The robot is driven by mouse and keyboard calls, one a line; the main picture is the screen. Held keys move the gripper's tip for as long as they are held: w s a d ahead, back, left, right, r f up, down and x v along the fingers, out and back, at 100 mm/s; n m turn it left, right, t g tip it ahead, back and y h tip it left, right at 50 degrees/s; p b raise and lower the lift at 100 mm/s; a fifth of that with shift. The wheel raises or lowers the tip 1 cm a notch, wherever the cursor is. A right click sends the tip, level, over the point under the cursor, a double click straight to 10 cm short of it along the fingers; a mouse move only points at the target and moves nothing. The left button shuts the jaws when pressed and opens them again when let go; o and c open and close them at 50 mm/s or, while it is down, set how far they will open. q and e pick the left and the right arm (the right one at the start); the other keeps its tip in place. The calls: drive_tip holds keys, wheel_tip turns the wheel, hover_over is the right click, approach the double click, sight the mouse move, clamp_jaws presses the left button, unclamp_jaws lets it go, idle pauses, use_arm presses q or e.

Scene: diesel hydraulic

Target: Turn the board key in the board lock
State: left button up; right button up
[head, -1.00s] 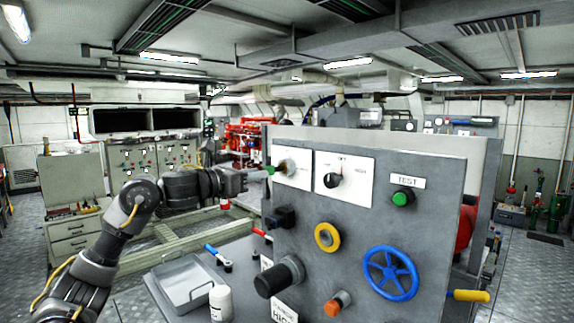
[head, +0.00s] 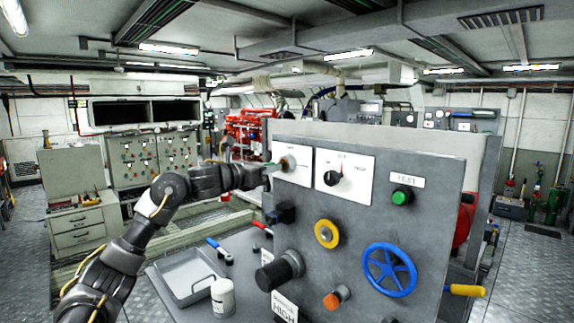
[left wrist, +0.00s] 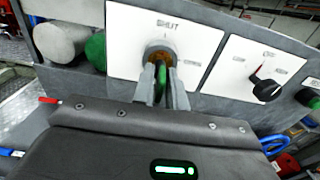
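The board lock (head: 289,163) is a round fitting on a white plate at the upper left of the grey panel. In the left wrist view the lock (left wrist: 158,51) has a brownish face below the word SHUT. My left gripper (head: 265,167) is right in front of it. In the left wrist view its two fingers (left wrist: 165,88) are closed around the green board key (left wrist: 161,80), which points at the lock face. The key's tip is at the lock; how deep it sits is hidden by the fingers. My right gripper is not in view.
Right of the lock is a plate with a black selector knob (head: 332,178). Lower on the panel are a yellow ring (head: 326,233), a blue handwheel (head: 390,269) and a black knob (head: 280,270) that sticks out. A grey tray (head: 188,277) and white bottle (head: 222,298) stand on the bench.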

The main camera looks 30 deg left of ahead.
use_arm(q)
clamp_jaws()
drive_tip(key=shift+m, duration=1.2)
drive_tip(key=m, duration=0.9)
drive_tip(key=shift+m, duration=0.4)
drive_tip(key=m, duration=0.3)
drive_tip(key=o, duration=0.5)
unclamp_jaws()
